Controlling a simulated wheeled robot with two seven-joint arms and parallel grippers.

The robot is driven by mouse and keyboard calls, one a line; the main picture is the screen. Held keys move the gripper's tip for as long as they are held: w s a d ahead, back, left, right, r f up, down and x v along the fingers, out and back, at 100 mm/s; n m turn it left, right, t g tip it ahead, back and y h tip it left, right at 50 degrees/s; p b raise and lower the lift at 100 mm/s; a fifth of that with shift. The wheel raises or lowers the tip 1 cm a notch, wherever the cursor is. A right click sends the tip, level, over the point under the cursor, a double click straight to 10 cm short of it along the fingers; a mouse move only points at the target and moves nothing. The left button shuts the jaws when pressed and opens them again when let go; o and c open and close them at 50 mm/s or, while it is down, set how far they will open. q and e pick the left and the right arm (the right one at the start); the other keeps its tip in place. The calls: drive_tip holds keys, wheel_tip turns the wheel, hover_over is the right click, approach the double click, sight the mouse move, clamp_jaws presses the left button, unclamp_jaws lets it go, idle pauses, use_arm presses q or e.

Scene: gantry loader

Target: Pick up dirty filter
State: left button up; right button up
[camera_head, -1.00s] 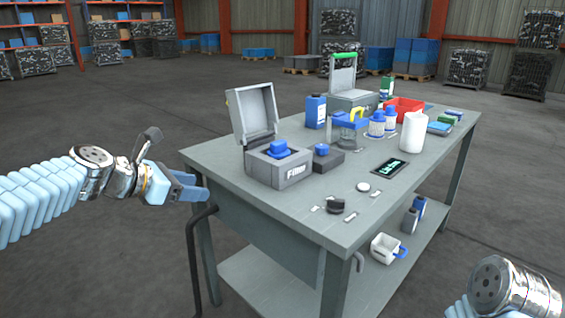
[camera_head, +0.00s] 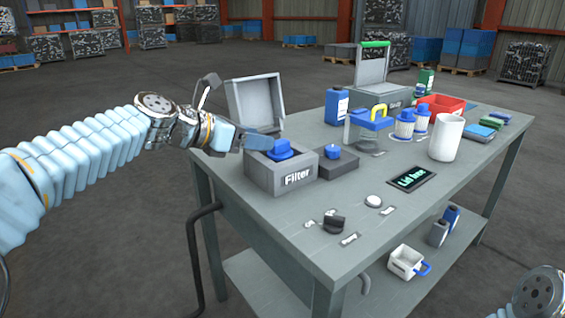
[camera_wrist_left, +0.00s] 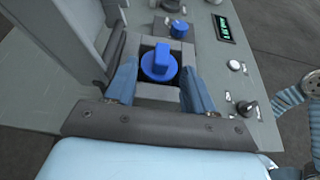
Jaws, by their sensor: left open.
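A blue round part with a raised grip, apparently the dirty filter (camera_head: 281,150), sits in the open grey box labelled "Filter" (camera_head: 270,178). The box's lid (camera_head: 256,101) stands up at its back left. My left gripper (camera_head: 262,144) is open at the box's left upper edge. In the left wrist view, the filter (camera_wrist_left: 158,65) lies between the two blue fingers of my left gripper (camera_wrist_left: 160,72), with gaps on both sides. The fingers do not visibly hold it. My right gripper is out of view; only part of my right arm shows at lower right.
A low dark box with a blue knob (camera_head: 338,161) stands right beside the filter box. A black display (camera_head: 411,179) lies on the table (camera_head: 300,220).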

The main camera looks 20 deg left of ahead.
sight(277, 142)
use_arm(q)
drive_tip(key=x, duration=0.7)
drive_tip(key=shift+d, duration=0.25)
drive_tip(key=shift+c, duration=0.3)
clamp_jaws()
